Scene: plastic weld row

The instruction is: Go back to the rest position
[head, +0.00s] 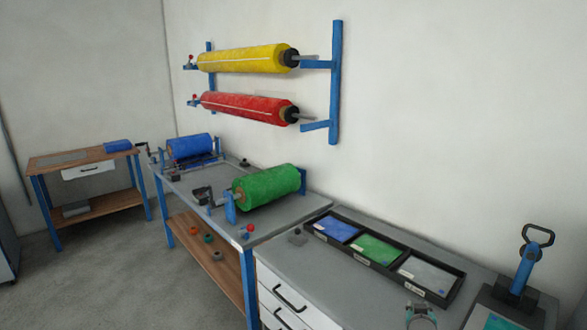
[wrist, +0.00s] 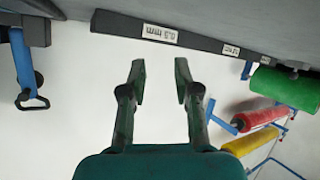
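My gripper (wrist: 160,70) is open and empty, its two dark fingers apart with nothing between them. In the head view its teal and grey end (head: 420,312) shows at the bottom edge, in front of the black tray. The tray (head: 455,292) lies on the grey bench and holds blue, green and pale sheets in separate compartments. In the wrist view, which is upside down, the tray's labelled front edge (wrist: 205,42) runs past the fingertips, apart from them.
A press with a blue lever (head: 527,262) stands right of the tray. A green roll (head: 268,187) and a blue roll (head: 190,148) sit on the further bench. Yellow (head: 243,58) and red (head: 243,106) rolls hang on the wall. The floor (head: 110,265) at left is clear.

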